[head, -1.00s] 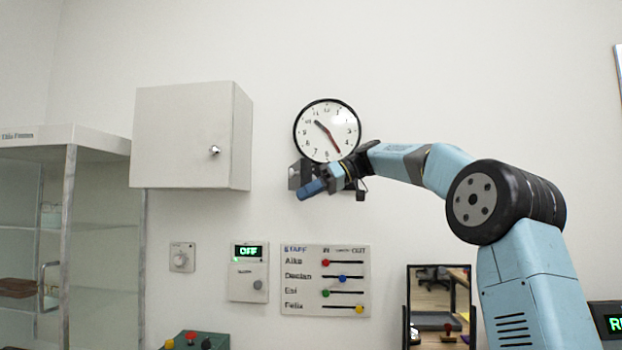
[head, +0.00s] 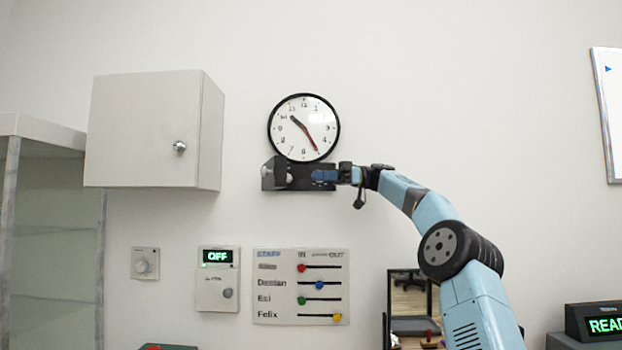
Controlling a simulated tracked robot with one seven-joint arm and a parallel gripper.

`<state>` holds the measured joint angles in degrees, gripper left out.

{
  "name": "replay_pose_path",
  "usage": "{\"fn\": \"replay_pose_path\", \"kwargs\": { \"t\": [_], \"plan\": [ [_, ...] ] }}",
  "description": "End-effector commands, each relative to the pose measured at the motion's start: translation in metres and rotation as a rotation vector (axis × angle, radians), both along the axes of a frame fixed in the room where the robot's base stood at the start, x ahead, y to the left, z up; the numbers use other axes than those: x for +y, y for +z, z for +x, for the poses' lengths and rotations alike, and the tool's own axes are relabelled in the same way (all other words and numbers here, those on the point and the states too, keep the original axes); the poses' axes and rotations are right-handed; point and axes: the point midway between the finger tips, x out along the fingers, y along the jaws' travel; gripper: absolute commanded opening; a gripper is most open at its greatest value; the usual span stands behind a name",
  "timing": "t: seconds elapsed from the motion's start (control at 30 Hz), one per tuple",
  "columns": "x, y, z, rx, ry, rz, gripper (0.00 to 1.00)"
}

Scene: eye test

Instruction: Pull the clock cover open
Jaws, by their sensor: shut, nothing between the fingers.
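The round wall clock (head: 303,103) has a black rim and a white face, and hangs in the upper middle of the head view. Its cover appears flat over the face; a cover edge or handle cannot be made out. Whether the fingers touch the bracket or the clock cannot be told.
A white wall cabinet (head: 140,130) with a round knob stands out left of the clock. Below are a dial (head: 145,263), a panel reading OFF (head: 217,292) and a staff slider board (head: 300,317). A whiteboard (head: 608,120) hangs far right. The wall right of the clock is bare.

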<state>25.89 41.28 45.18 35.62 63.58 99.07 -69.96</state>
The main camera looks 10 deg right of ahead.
Motion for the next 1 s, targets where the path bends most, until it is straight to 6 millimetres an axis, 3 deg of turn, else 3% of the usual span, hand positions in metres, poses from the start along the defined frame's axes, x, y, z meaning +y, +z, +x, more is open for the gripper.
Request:
{"fn": "replay_pose_path", "kwargs": {
  "t": [0.6,0.8,1.0],
  "plan": [
    [0.093,0.0,-0.016,0.003,-0.012,-0.002,0.0],
    [0.109,-0.001,-0.018,0.002,-0.012,-0.002,0.0],
    [0.112,-0.001,-0.018,0.002,-0.012,-0.002,0.0]
  ]
}}
